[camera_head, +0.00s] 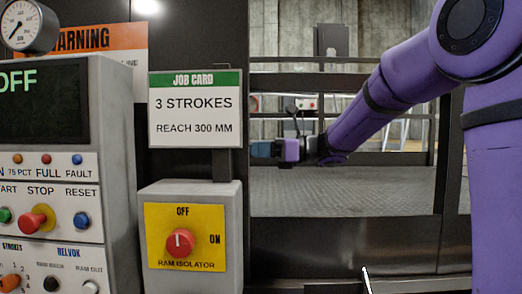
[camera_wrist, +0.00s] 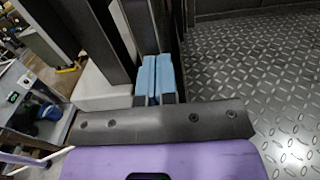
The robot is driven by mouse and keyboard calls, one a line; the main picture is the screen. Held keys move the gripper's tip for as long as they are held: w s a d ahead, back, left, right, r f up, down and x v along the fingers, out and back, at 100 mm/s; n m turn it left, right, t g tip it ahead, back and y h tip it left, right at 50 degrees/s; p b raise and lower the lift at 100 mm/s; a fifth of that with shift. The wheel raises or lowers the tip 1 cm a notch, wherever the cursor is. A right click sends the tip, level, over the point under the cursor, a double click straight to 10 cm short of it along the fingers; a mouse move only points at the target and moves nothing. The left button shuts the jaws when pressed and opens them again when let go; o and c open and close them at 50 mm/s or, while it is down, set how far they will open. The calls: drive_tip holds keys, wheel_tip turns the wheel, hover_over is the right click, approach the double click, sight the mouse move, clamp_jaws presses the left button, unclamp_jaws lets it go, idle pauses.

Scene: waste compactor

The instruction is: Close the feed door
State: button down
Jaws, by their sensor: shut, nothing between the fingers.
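The compactor's feed opening (camera_head: 258,190) shows in the head view as a dark frame, with a diamond-plate floor (camera_head: 350,190) behind it. I cannot tell which panel is the feed door. My gripper (camera_head: 262,149) is at the left side of this opening, pointing left, close to the dark upright. In the wrist view its two blue fingers (camera_wrist: 156,76) lie side by side, shut and empty. Dark bars (camera_wrist: 90,38) stand just left of and beyond the fingers. I cannot tell whether the fingers touch them.
The control panel (camera_head: 110,190), with an OFF display, stands at the left. Beside it are the job card (camera_head: 195,110) and the ram isolator box (camera_head: 185,235) with a red knob. Diamond plate (camera_wrist: 270,75) lies clear on the right in the wrist view.

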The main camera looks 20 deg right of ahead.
sight(186, 149)
drive_tip(key=x, duration=1.8)
drive_tip(key=shift+w+a, duration=0.1)
drive_tip(key=shift+a, duration=0.3)
